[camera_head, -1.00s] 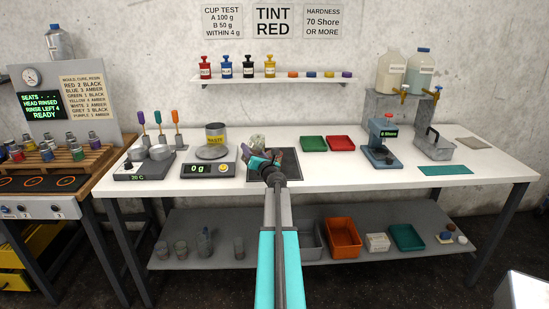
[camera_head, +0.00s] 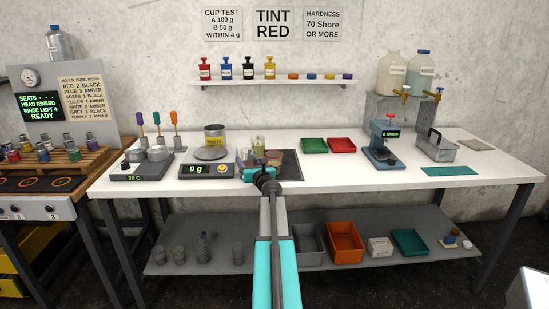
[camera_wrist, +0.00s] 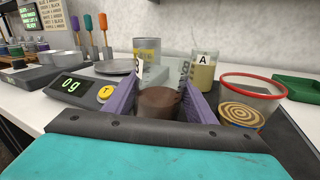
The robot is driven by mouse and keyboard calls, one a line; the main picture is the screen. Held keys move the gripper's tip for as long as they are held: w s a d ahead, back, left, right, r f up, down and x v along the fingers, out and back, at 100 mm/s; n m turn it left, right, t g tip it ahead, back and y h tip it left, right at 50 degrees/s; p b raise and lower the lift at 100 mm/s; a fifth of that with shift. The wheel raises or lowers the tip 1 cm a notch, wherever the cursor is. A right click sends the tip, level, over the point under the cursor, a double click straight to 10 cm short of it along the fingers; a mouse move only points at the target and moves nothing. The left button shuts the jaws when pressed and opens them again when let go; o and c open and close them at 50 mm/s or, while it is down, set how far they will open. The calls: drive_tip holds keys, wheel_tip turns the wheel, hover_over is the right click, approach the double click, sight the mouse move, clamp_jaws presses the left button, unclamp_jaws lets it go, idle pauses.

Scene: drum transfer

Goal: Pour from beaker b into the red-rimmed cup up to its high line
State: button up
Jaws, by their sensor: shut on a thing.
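My gripper (camera_wrist: 160,105) has purple fingers on either side of a clear beaker with dark brown contents, beaker b (camera_wrist: 159,101). The fingers are shut on it and it looks about upright; its label is partly hidden. The red-rimmed cup (camera_wrist: 250,98) stands just right of the gripper in the wrist view, apart from it. A brown ringed pattern shows low in the cup; I cannot tell its fill level or make out its lines. In the head view my gripper (camera_head: 247,158) is over the front left of the dark mat, and the cup (camera_head: 274,158) is to its right.
Beaker A (camera_wrist: 203,72), with amber contents, stands behind, between gripper and cup. Green (camera_head: 314,146) and red (camera_head: 342,145) trays lie right of the mat.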

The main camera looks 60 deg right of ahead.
sight(245, 149)
drive_tip(key=shift+w+a+f+n, duration=0.15)
drive_tip(key=shift+w+a+n, duration=0.1)
drive_tip(key=shift+n, duration=0.55)
wheel_tip(245, 149, up, 6)
drive_tip(key=p, duration=0.4)
drive_tip(key=shift+p, duration=0.3)
drive_tip(key=shift+a, duration=0.1)
